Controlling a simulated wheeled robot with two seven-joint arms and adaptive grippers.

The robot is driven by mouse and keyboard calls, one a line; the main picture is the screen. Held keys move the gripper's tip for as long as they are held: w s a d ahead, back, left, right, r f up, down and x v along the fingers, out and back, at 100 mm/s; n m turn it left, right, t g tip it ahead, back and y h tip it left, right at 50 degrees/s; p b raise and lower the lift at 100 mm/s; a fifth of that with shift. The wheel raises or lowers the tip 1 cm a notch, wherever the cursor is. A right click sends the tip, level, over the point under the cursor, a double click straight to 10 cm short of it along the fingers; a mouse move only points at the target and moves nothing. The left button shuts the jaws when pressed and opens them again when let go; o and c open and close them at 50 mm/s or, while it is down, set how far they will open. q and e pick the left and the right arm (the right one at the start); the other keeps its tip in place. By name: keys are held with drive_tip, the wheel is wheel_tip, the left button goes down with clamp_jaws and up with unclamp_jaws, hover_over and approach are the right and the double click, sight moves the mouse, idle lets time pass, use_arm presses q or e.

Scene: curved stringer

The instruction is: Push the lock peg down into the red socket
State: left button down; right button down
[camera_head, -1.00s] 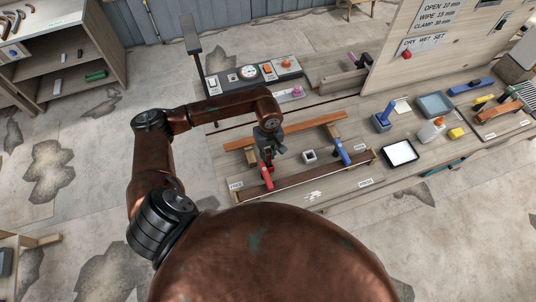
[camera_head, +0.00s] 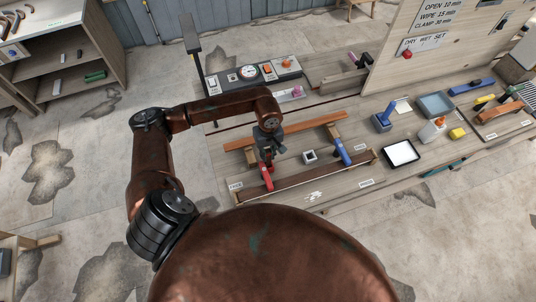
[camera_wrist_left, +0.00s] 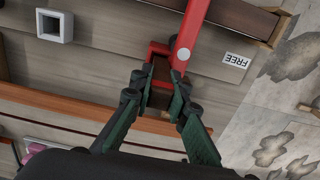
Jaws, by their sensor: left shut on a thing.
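A red clamp (camera_head: 266,177) lies across the dark brown curved stringer (camera_head: 310,176) at its left end. In the left wrist view, the red clamp (camera_wrist_left: 188,38) has a small red bracket beside a brown block. My left gripper (camera_head: 268,157) is over the clamp's back end. In the wrist view its fingertips (camera_wrist_left: 160,86) are closed around that end, with the brown block between them. I cannot make out a separate lock peg or the opening of a red socket; the fingers hide part of this spot. My right gripper is not in view.
A white square socket (camera_head: 310,156) and a blue clamp (camera_head: 342,151) are to the right. An orange-brown rail (camera_head: 300,130) runs behind. A control panel (camera_head: 253,74) stands at the back. A black-rimmed tray (camera_head: 401,152) and a glue bottle (camera_head: 431,132) are farther right.

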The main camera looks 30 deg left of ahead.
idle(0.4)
use_arm(q)
drive_tip(key=shift+b, duration=0.4)
drive_tip(key=shift+b, duration=0.35)
idle(0.6)
drive_tip(key=shift+f+b, duration=1.25)
drive_tip(key=c, duration=1.8)
unclamp_jaws()
drive_tip(key=shift+r, duration=0.2)
wheel_tip(320, 180, up, 12)
drive_tip(key=shift+f, duration=0.15)
